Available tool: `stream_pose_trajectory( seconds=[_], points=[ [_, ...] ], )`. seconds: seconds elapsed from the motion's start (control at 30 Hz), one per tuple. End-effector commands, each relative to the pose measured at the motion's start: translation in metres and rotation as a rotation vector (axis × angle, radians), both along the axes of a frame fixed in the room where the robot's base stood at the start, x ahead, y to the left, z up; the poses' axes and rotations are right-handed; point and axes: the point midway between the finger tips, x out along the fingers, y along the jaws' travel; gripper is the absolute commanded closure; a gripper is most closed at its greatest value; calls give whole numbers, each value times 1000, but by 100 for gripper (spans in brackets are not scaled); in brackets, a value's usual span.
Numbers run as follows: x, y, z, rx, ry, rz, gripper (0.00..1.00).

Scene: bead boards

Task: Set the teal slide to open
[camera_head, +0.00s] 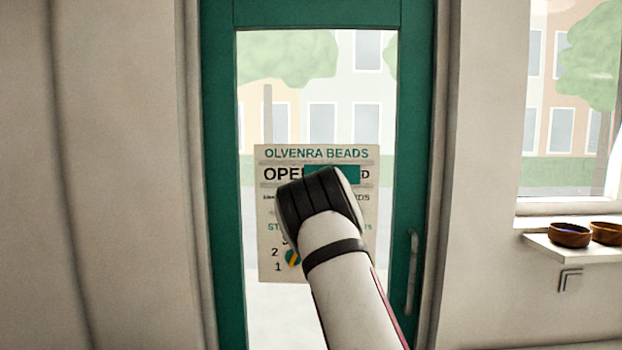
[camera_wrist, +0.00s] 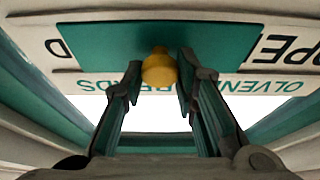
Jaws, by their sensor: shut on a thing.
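The sign board (camera_head: 268,215) headed OLVENRA BEADS hangs on the door's glass. The teal slide (camera_head: 347,174) lies in its upper row, with OPE showing at its left and D at its right; it covers the letters between. In the wrist view, which is upside down, the teal slide (camera_wrist: 100,45) carries a yellow knob (camera_wrist: 158,68). My gripper (camera_wrist: 160,78) is shut on the knob, one finger on each side. In the head view my wrist hides the fingers, the knob and the middle of the board.
Lower on the board, a round dial (camera_head: 292,258) with a yellow mark sits beside the numbers 1 and 2, partly behind my arm. The green door (camera_head: 220,200) has a handle (camera_head: 411,272) at the right. Two bowls (camera_head: 569,235) stand on a shelf (camera_head: 580,252) at the far right.

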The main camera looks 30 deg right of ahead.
Motion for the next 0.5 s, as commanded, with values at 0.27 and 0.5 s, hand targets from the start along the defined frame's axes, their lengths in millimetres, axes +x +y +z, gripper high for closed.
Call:
stream_pose_trajectory(
  seconds=[0.27,0.5],
  points=[
    [-23,-34,1,1,-2,-1,100],
    [-27,-40,0,0,0,-1,100]
  ],
)
